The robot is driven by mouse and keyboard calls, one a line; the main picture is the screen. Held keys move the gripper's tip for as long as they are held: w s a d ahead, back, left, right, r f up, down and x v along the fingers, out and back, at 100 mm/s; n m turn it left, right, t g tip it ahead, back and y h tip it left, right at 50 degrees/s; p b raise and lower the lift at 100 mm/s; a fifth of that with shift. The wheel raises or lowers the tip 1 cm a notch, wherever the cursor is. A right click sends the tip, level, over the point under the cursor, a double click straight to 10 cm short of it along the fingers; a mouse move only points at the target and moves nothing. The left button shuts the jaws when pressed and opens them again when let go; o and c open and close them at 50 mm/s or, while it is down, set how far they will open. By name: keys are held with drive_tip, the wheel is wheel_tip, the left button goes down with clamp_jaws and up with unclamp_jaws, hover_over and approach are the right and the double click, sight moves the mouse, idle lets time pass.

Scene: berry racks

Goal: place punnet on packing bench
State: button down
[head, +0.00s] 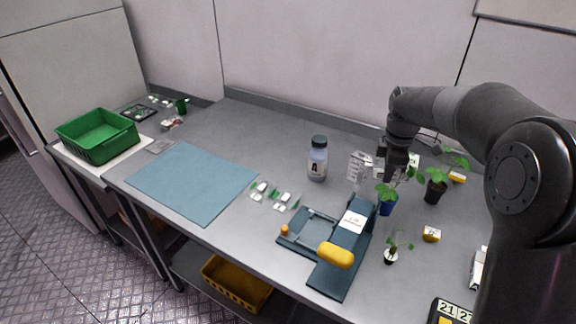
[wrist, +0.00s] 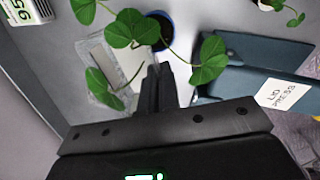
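A clear plastic punnet (head: 359,167) with pale markings shows just left of my gripper (head: 393,172) in the head view. In the wrist view the clear punnet (wrist: 108,72) lies beside and beyond the fingertips, partly behind leaves. My gripper (wrist: 157,68) has its fingers nearly together, with the punnet's edge at them; it looks shut on that edge, though the contact is partly hidden. The packing bench (head: 215,128) is a long grey top under everything. Potted plants stand close to my gripper, one in a blue pot (head: 387,207).
A dark lid press (head: 345,247) with a yellow handle stands at the front. A labelled bottle (head: 318,160) is left of the punnet. A blue mat (head: 190,182) lies bare at left; a green crate (head: 98,137) is beyond it. A small seedling pot (head: 391,257) stands right of the press.

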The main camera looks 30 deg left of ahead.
drive_tip(key=s+a+n, duration=0.3)
drive_tip(key=a+n, duration=0.1)
drive_tip(key=a, duration=0.5)
drive_tip(key=s+a+n, duration=0.3)
drive_tip(key=a+n, duration=0.1)
drive_tip(key=a, duration=0.6)
drive_tip(key=n, duration=0.6)
hover_over(215, 204)
drive_tip(key=d, duration=0.1)
drive_tip(key=shift+g+y, duration=0.3)
drive_tip(key=shift+g, duration=0.1)
wheel_tip(215, 204, down, 7)
drive_tip(key=shift+w+f, duration=0.1)
drive_tip(key=shift+w, duration=0.05)
drive_tip(key=shift+s+a+f, duration=0.2)
drive_tip(key=shift+a+f, duration=0.05)
drive_tip(key=shift+a, duration=0.15)
drive_tip(key=shift+f, duration=1.95)
drive_tip(key=shift+f, duration=0.15)
drive_tip(key=c, duration=1.7)
unclamp_jaws()
